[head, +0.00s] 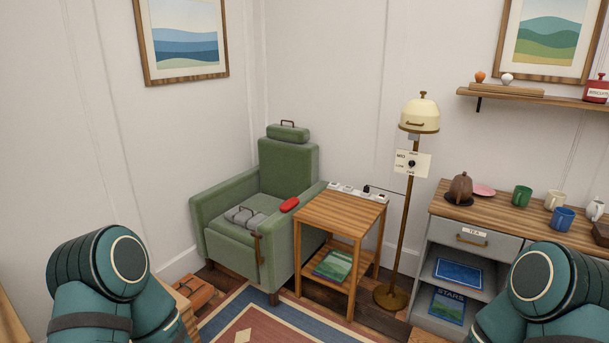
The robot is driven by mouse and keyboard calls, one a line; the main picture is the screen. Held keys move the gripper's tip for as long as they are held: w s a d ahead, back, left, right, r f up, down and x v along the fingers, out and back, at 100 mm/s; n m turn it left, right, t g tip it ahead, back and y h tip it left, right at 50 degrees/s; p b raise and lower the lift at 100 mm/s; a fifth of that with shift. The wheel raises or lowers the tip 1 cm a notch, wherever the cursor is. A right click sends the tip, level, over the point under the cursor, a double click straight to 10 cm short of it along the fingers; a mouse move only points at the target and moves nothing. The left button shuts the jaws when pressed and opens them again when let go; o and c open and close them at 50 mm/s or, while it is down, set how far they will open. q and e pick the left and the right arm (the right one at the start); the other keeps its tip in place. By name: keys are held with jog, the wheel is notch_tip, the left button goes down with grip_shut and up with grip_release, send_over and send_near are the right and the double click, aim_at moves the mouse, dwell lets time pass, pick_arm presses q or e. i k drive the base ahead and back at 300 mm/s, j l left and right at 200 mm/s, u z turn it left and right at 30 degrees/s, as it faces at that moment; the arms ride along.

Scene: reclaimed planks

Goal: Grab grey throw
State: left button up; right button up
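The grey throw (245,217) lies folded on the seat of the green armchair (225,198), towards its left side. A dark carry handle shows on top of it. A red item (289,204) lies on the seat to its right. Parts of my two arms show at the lower left and lower right corners. Neither gripper is in view, and nothing of mine touches the throw.
A wooden side table (341,211) stands right of the armchair, with a floor lamp (419,113) beside it. A grey cabinet (423,248) with mugs is at right. A patterned rug (215,323) and an orange-brown case (193,292) lie on the floor.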

aim_at(246, 217)
jog(key=i+j, duration=0.3)
jog(key=i, duration=0.35)
jog(key=i+j+z, duration=0.1)
jog(key=i+j, duration=0.25)
jog(key=i, duration=0.3)
jog(key=i+j+z, duration=0.1)
jog(key=i+j, duration=0.25)
jog(key=i, duration=0.3)
jog(key=i+j, duration=0.4)
jog(key=i, duration=0.25)
jog(key=i+j+z, duration=0.1)
jog(key=i+j, duration=0.3)
jog(key=i, duration=0.2)
